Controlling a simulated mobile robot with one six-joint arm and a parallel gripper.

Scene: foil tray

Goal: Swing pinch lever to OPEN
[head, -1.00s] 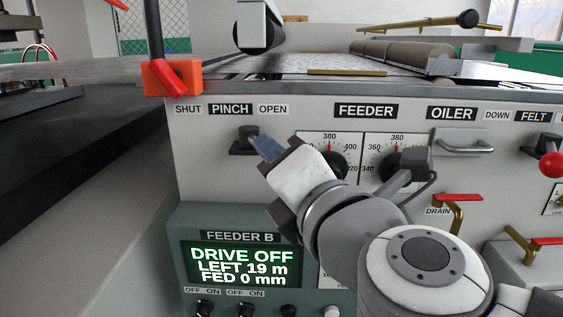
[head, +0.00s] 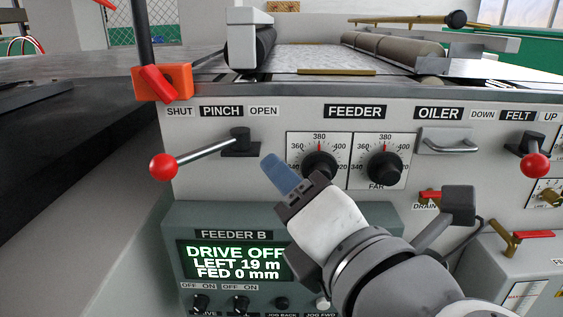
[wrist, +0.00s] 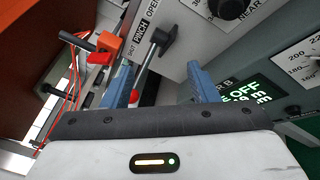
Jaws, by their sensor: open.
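The pinch lever (head: 204,152) has a dark pivot, a metal rod and a red ball knob (head: 163,167). It points left and slightly down, with its knob below the SHUT side of the PINCH label (head: 221,112). The OPEN label (head: 264,111) is up and right of the pivot. My gripper (head: 272,167) is open, just right of and below the pivot, apart from the knob. In the wrist view the lever (wrist: 146,76) lies between the blue fingers of my gripper (wrist: 160,75), nearer the left one; contact cannot be told.
Two feeder dials (head: 319,166) are close right of my gripper. The FEEDER B display (head: 232,262) is below and reads DRIVE OFF. An orange block with a red handle (head: 178,82) stands at the upper left corner. The felt lever (head: 535,162) is far right.

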